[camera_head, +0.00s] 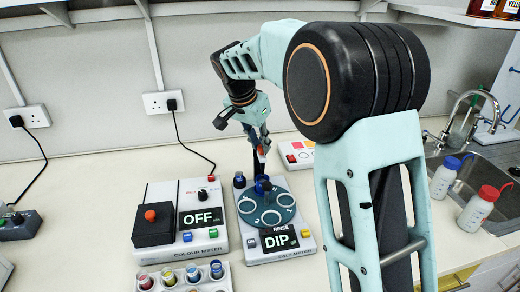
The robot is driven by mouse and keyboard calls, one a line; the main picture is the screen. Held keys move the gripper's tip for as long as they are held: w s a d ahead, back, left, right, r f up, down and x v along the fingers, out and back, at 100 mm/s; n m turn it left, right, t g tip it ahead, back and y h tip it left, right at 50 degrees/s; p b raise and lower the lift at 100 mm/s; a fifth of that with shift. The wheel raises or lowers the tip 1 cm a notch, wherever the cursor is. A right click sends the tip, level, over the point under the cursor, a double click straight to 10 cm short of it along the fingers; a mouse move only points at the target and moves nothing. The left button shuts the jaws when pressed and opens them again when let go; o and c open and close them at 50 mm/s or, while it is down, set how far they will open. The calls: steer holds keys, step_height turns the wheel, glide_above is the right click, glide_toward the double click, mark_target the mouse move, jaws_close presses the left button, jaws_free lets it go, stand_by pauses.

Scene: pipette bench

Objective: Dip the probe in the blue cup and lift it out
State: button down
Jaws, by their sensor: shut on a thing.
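The blue cup (263,185) stands at the back of the round teal plate (266,217) on the salt meter (288,247). The meter's display reads DIP. My gripper (260,143) is above the blue cup, pointing down, and is shut on the probe (262,156), a slim piece with an orange-red mark. The probe hangs down over the cup. Its lower end is small and merges with the cup, so I cannot tell whether the tip is inside. A small dark blue holder (239,181) sits at the meter's back left corner.
The colour meter (182,220), showing OFF, stands left of the salt meter. A rack (181,281) of coloured vials is in front. A white box (297,153) with coloured buttons stands behind. Two bottles (445,178) and a sink (490,165) are at right. My arm hides the middle right bench.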

steer(key=shift+r, duration=0.5)
steer(key=shift+w, duration=0.15)
steer(key=c, duration=2)
jaws_free()
steer(key=shift+c, duration=0.2)
steer(key=v, duration=1.2)
steer(key=shift+s, duration=0.2)
steer(key=shift+f, duration=0.1)
